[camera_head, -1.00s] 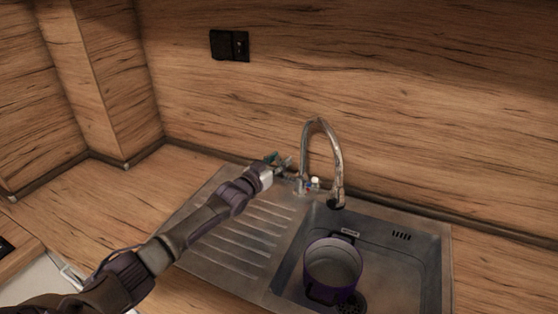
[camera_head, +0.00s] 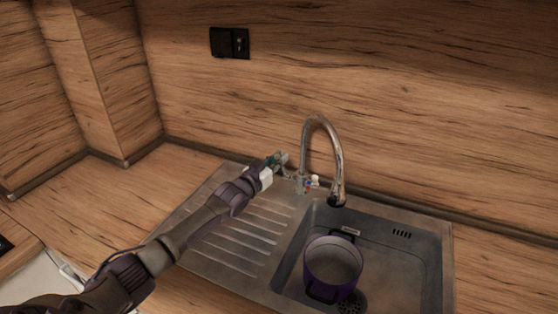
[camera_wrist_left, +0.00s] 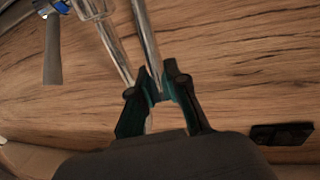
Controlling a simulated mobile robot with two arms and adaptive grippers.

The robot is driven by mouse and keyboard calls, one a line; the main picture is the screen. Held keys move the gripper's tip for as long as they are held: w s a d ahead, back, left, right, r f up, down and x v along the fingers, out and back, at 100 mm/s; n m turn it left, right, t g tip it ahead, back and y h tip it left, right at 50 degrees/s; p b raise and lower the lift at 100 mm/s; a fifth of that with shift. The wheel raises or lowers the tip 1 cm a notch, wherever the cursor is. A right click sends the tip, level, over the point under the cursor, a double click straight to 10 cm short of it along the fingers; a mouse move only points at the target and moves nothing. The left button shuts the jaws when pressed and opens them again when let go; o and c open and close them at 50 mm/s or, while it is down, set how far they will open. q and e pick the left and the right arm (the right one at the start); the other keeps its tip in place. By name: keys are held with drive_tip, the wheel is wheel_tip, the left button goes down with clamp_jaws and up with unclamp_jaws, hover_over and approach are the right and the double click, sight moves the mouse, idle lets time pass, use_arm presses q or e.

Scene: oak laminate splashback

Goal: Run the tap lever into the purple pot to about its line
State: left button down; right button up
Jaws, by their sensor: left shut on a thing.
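The purple pot (camera_head: 310,272) stands upright in the sink basin. Its inside looks grey; I cannot make out a line or a water level. The chrome tap (camera_head: 338,160) arches up behind the basin, its nozzle (camera_head: 336,200) above the back of the pot; no stream shows. My left gripper (camera_head: 281,158) is left of the tap base. In the left wrist view its teal-padded fingers (camera_wrist_left: 156,72) are shut on a thin chrome bar (camera_wrist_left: 146,35), apparently the tap lever. The fingers hide the bar's end. My right gripper is not in view.
The steel sink (camera_head: 425,225) has a ribbed drainer (camera_head: 235,240) under my left arm. A wooden splashback (camera_head: 430,110) rises close behind the tap, with a black socket (camera_head: 229,43) on it. The counter (camera_head: 110,200) at left is clear.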

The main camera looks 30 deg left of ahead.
use_arm(q)
drive_tip(key=s+f+t+b, duration=0.1)
drive_tip(key=b, duration=0.2)
drive_tip(key=s+f+t+b, duration=0.1)
drive_tip(key=t+b, duration=0.1)
drive_tip(key=b, duration=0.2)
drive_tip(key=shift+s+d+m+t+h+b, duration=0.1)
drive_tip(key=shift+s+m+t+h+b, duration=0.2)
drive_tip(key=shift+s+m+h, duration=0.1)
drive_tip(key=c, duration=1.1)
unclamp_jaws()
drive_tip(key=shift+c, duration=0.2)
